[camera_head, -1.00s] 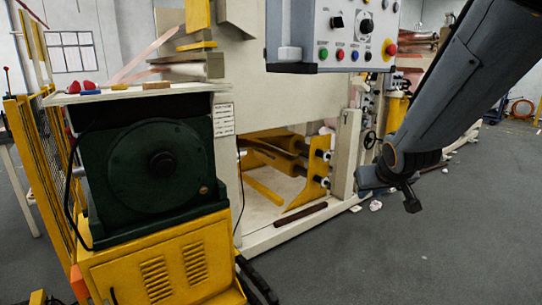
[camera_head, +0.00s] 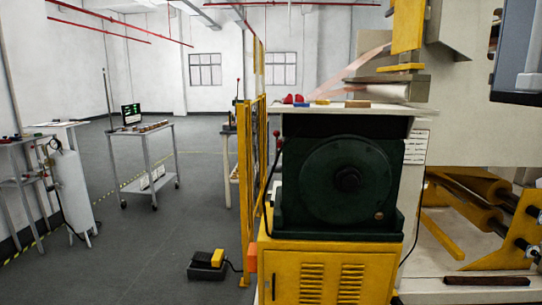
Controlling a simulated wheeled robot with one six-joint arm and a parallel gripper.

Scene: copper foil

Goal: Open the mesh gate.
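The mesh gate appears to be the yellow-framed panel (camera_head: 246,165) left of the green machine, seen almost edge-on, so I cannot tell whether it is open or shut. A small orange block (camera_head: 252,258) sits low at its near edge. A dark lever with a red knob (camera_head: 277,140) stands close to the frame. My gripper is not in the head view now.
A dark green motor housing (camera_head: 340,180) stands on a yellow cabinet (camera_head: 330,275) right of the gate. A foot pedal (camera_head: 207,263) lies on the floor left of it. A grey cart (camera_head: 143,130) and a white cylinder (camera_head: 74,195) stand further left. Grey floor between them is clear.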

